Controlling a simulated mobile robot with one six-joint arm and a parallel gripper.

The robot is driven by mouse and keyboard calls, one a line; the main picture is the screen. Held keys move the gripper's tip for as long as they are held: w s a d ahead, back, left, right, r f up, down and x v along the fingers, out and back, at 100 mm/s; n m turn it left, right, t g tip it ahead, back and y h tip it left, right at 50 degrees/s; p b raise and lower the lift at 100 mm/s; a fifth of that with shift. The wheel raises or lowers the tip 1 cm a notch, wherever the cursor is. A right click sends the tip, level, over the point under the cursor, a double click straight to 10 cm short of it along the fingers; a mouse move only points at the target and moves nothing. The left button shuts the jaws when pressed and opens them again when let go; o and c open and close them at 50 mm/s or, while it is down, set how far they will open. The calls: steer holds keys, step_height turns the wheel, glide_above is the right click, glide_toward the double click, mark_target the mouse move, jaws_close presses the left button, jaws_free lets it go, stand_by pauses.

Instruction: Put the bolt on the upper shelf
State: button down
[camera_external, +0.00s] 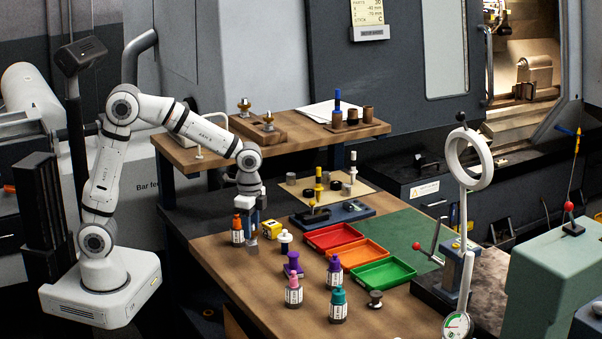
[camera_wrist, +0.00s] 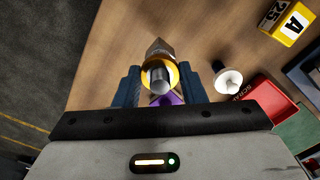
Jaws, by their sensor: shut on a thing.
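My gripper (camera_external: 253,228) is low over the left part of the bench, beside an orange-capped bottle (camera_external: 237,230). In the wrist view its blue fingers (camera_wrist: 162,92) are shut on a metal piece that looks like the bolt (camera_wrist: 158,78), with a round silver end, a yellow collar and a grey angular part beyond. In the external view the fingers mostly hide it, and only a grey part shows below them. I cannot tell whether it touches the bench. The upper shelf (camera_external: 205,155) is a raised wooden board behind the bench.
The shelf holds a wooden block (camera_external: 258,133) with brass-topped pieces, paper and brown cylinders. Near my gripper are a yellow block (camera_external: 265,230), a white knob (camera_external: 285,241) and a purple piece (camera_external: 292,266). Bottles and red (camera_external: 334,237), orange and green trays stand to the right.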

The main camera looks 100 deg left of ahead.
mark_target(252, 239)
steer(key=shift+f+p, duration=0.3)
steer(key=shift+f, duration=1.8)
steer(key=shift+f, duration=0.15)
steer(key=c, duration=0.9)
jaws_free()
steer(key=r, duration=0.2)
steer(key=r+b, duration=0.1)
steer(key=r, duration=0.4)
steer(key=shift+s+a+r, duration=0.3)
steer(key=shift+r, duration=0.1)
steer(key=s+d+r+t, duration=0.1)
steer(key=s+d+r, duration=0.1)
steer(key=s+d, duration=0.5)
steer(key=d, duration=0.3)
steer(key=shift+s+d+r+n, duration=0.15)
steer(key=shift+s+r+n, duration=0.1)
steer(key=shift+n, duration=0.05)
steer(key=shift+o, duration=0.4)
steer(key=s+d+f+t, duration=0.2)
steer(key=s+d, duration=0.5)
steer(key=s, duration=0.3)
steer(key=shift+s+n, duration=0.15)
steer(key=shift+n, duration=0.25)
